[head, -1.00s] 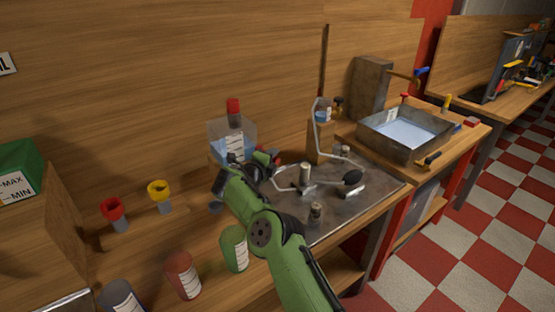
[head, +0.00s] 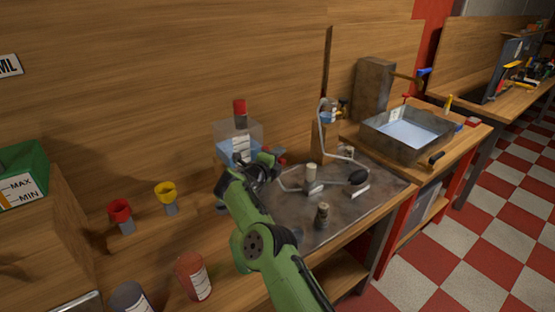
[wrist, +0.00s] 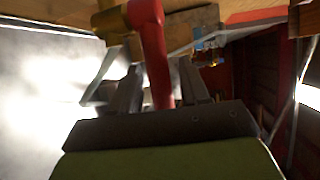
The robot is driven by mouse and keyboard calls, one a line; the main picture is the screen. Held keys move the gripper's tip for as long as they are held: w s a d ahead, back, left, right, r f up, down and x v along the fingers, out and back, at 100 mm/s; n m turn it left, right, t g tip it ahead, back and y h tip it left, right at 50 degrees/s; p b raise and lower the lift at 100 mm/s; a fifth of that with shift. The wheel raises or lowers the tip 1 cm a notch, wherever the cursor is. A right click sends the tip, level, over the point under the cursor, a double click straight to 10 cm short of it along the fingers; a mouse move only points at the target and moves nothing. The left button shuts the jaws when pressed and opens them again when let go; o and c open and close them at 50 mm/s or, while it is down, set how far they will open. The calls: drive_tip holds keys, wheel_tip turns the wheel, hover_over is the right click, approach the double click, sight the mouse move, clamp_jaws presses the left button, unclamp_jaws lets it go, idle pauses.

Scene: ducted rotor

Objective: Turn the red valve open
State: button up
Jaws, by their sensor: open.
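The red valve's lever handle (wrist: 153,48) shows in the wrist view, joined at its top to a brass-coloured body (wrist: 110,20). The handle runs down between the two dark fingers of my gripper (wrist: 160,88), which are open on either side of it. I cannot tell whether either finger touches it. In the head view, my gripper (head: 266,166) is in front of the clear tank (head: 226,137) with blue liquid. A small bit of red (head: 281,154) shows just beyond the gripper; the rest of the valve is hidden there.
A metal plate (head: 290,218) with short posts and a bent pipe lies right of my gripper. A red funnel (head: 120,211), a yellow funnel (head: 166,193) and a red cup (head: 194,276) stand left. A metal basin (head: 405,140) of water stands further right.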

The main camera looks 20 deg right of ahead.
drive_tip(key=shift+s+a+b, duration=0.25)
drive_tip(key=shift+a+b, duration=0.05)
drive_tip(key=shift+a, duration=0.1)
drive_tip(key=b+v, duration=0.3)
drive_tip(key=v, duration=1.2)
drive_tip(key=shift+d+r, duration=0.2)
drive_tip(key=shift+r, duration=0.05)
drive_tip(key=shift+r, duration=0.1)
